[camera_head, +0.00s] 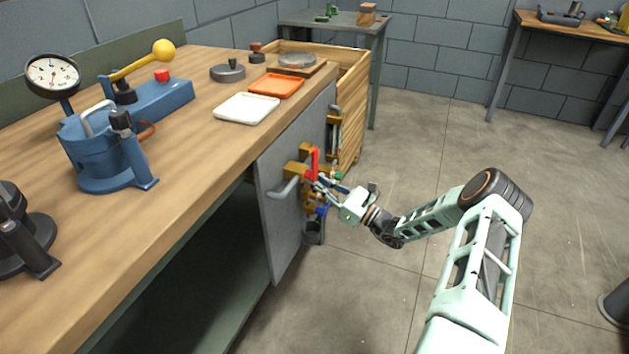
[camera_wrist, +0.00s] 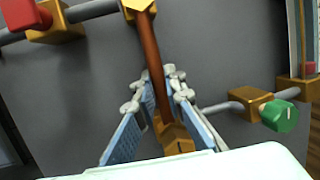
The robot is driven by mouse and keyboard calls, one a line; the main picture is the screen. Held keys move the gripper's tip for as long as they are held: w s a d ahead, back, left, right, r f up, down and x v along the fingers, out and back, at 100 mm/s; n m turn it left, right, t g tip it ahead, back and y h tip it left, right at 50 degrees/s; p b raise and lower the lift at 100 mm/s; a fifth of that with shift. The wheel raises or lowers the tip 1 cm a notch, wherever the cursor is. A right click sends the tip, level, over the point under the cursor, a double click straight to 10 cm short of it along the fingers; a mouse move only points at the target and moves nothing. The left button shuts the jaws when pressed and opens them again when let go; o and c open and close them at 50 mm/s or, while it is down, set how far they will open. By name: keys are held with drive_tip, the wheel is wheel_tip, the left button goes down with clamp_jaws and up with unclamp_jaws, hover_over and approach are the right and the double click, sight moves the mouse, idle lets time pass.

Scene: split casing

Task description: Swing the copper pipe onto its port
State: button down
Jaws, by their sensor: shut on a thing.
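The copper pipe (camera_wrist: 152,55) runs down the middle of the wrist view. Its upper end meets a brass fitting (camera_wrist: 138,5) at the picture's top edge. Its lower end meets a brass block (camera_wrist: 175,138) between my fingers. I cannot tell whether that lower end is seated on a port. My gripper (camera_wrist: 158,88) is shut on the pipe, with one finger on each side. In the head view my gripper (camera_head: 326,189) is at the grey panel, just right of the red handle (camera_head: 314,163), and hides most of the pipe.
The grey panel (camera_head: 290,235) carries brass fittings and a grey pipe (camera_head: 285,188). In the wrist view a green knob (camera_wrist: 279,116) is right of my fingers and a red block (camera_wrist: 20,13) is upper left.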

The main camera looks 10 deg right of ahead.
drive_tip(key=shift+d, duration=0.1)
drive_tip(key=c, duration=2)
unclamp_jaws()
drive_tip(key=shift+o, duration=0.2)
drive_tip(key=v, duration=1.2)
drive_tip(key=shift+w, duration=0.1)
